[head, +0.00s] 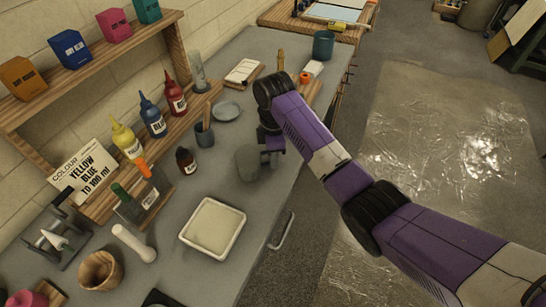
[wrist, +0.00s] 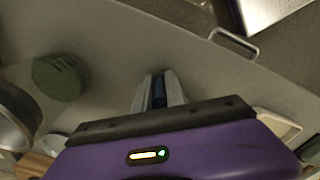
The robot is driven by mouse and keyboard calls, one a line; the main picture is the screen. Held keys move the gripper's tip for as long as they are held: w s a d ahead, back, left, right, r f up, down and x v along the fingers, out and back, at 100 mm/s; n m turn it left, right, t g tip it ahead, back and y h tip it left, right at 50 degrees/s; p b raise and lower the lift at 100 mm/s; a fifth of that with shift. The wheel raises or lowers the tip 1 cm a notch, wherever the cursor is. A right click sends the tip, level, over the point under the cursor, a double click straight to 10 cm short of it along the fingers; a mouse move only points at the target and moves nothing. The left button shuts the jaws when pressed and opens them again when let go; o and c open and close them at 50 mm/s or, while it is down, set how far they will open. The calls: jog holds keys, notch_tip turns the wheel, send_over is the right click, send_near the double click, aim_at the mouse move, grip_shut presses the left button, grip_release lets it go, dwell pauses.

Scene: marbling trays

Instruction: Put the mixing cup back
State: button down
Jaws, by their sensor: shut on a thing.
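The mixing cup appears to be the grey-green cup (head: 247,164) at mid-table in the head view, upright. My gripper (head: 270,152) is at the cup's right side, shut on it. I cannot tell whether the cup's base touches the table. In the wrist view my two fingers (wrist: 158,90) are close together, with a narrow dark strip between them; the grip on the cup is not clear there.
A white tray (head: 213,228) stands in front of the cup, a small brown bottle (head: 186,160) to its left. A grey pot with sticks (head: 205,134) and a small dish (head: 227,110) stand behind. A drawer handle (head: 282,231) juts from the table's front.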

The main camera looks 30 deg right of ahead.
jog(key=shift+f, duration=0.1)
jog(key=c, duration=1.4)
grip_release()
notch_tip(320, 180, up, 12)
jog(key=p, duration=0.3)
jog(key=shift+p, duration=0.3)
